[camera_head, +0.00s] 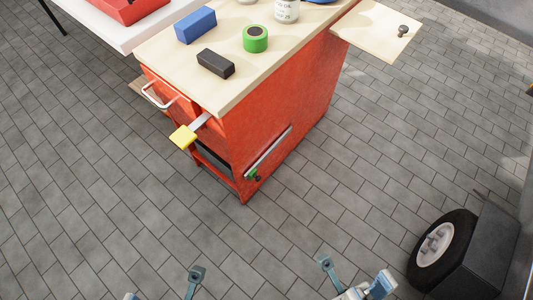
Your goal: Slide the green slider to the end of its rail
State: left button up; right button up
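The green slider (252,174) is a small piece at the lower, near-left end of a grey rail (270,150). The rail runs slanting along the red side of the workbench cabinet, up to the right. A dark bit shows beside the slider; its detail is too small to tell. My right gripper (354,272) is at the bottom edge, fingers apart and empty, well short of the slider. My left gripper (163,284) is also at the bottom edge, mostly cut off, its visible parts apart. Neither gripper touches anything.
The wooden bench top (170,65) holds a blue block (196,25), a black block (216,63), a green roll (255,39) and a white can (286,10). A yellow-tipped piece (184,137) juts from the front. A wheel (443,250) stands at lower right. Grey floor is clear between.

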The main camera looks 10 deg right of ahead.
aim_at(252, 174)
jog(key=i+j+u, duration=0.1)
jog(key=i, duration=0.4)
jog(key=i+j+u, duration=0.15)
jog(key=i, duration=0.35)
